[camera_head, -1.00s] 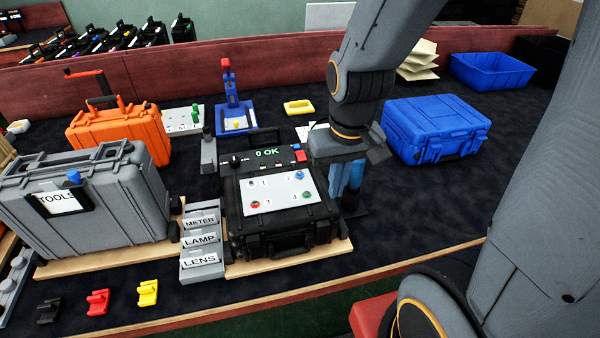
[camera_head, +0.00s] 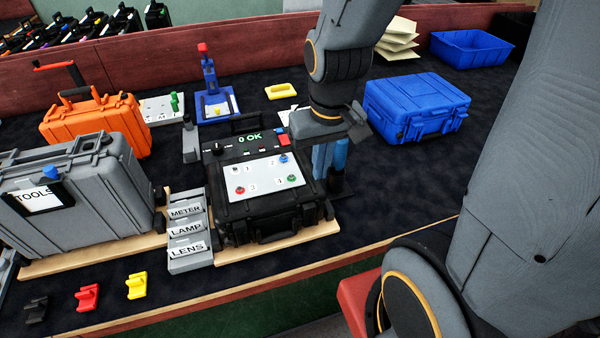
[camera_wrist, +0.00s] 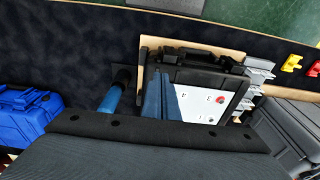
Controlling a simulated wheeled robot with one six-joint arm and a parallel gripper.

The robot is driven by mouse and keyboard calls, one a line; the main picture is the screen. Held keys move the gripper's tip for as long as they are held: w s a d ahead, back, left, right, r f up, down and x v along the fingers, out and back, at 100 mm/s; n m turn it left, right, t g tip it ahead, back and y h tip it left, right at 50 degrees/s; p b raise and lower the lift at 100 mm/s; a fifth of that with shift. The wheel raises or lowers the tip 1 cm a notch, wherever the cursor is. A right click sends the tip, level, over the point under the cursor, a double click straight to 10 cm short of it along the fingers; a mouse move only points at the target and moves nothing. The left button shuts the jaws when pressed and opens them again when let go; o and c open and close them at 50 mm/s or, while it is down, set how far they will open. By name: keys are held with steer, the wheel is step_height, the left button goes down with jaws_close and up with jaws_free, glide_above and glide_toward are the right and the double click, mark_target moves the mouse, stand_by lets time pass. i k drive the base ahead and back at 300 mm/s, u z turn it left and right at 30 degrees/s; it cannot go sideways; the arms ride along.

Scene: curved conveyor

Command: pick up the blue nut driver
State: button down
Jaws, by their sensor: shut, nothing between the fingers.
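A blue, upright shaft-like thing, which looks like the blue nut driver (camera_head: 340,154), stands just right of the black case, partly hidden by my wrist. In the wrist view a blue handle (camera_wrist: 111,99) shows with a dark end, beside a second, flatter blue piece (camera_wrist: 151,97); I cannot tell what that piece is. My gripper (camera_head: 328,135) is at the end of the arm, above and close to the blue shaft. It is shut with nothing held. Its fingertips are largely hidden, and touching cannot be made out.
The open black case (camera_head: 265,222) with a numbered white panel stands left of the blue shaft. A blue case (camera_head: 418,108) lies to the right, with a blue bin (camera_head: 472,50) behind. A grey TOOLS case (camera_head: 85,205) and labelled trays (camera_head: 190,262) are left.

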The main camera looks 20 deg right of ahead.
mark_target(341, 146)
steer(key=z, duration=1.5)
steer(key=k, duration=0.35)
steer(key=u, duration=0.35)
